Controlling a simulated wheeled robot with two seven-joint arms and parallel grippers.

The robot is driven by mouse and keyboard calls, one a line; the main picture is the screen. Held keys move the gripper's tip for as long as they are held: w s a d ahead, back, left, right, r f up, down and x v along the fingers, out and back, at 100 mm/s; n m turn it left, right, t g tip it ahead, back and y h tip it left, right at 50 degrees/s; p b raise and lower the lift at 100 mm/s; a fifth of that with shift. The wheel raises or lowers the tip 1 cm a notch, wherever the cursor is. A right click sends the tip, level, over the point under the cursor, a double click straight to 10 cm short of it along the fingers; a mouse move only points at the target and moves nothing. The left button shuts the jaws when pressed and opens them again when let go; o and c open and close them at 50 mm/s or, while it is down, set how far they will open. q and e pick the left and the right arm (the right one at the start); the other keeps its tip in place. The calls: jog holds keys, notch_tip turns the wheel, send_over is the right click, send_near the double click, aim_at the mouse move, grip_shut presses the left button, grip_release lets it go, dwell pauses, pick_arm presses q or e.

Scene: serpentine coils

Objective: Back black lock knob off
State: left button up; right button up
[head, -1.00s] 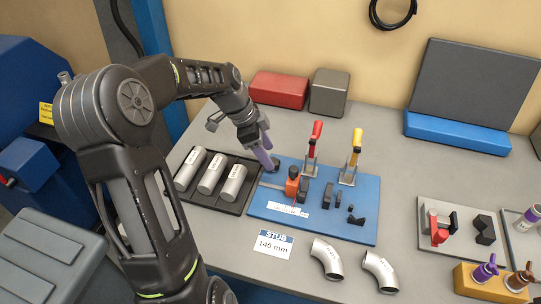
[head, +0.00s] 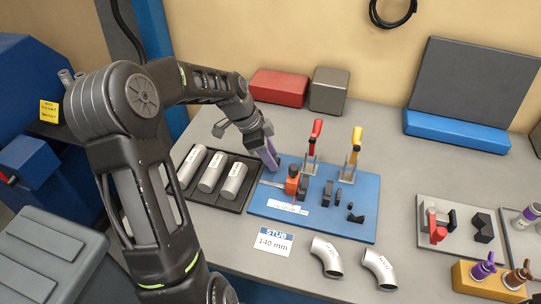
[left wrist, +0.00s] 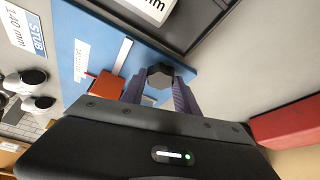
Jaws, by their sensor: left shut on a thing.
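The black lock knob (left wrist: 160,74) shows in the left wrist view between the two purple fingers of my left gripper (left wrist: 160,88). The fingers are shut on its sides, at the edge of the blue board (left wrist: 95,45). In the head view my left gripper (head: 272,162) points down at the back left corner of the blue board (head: 335,228); the knob is mostly hidden there by the fingers. An orange block (head: 292,183) stands just right of the gripper, with a pale metal strip (head: 270,185) beside it. My right gripper is not in view.
A black tray (head: 230,205) with three metal tubes lies left of the board. Red-handled (head: 315,135) and yellow-handled (head: 355,145) clamps stand at its back. Two bent pipes (head: 326,257) and a STUB card (head: 273,241) lie in front.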

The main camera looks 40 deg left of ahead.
pick_arm(q)
grip_shut()
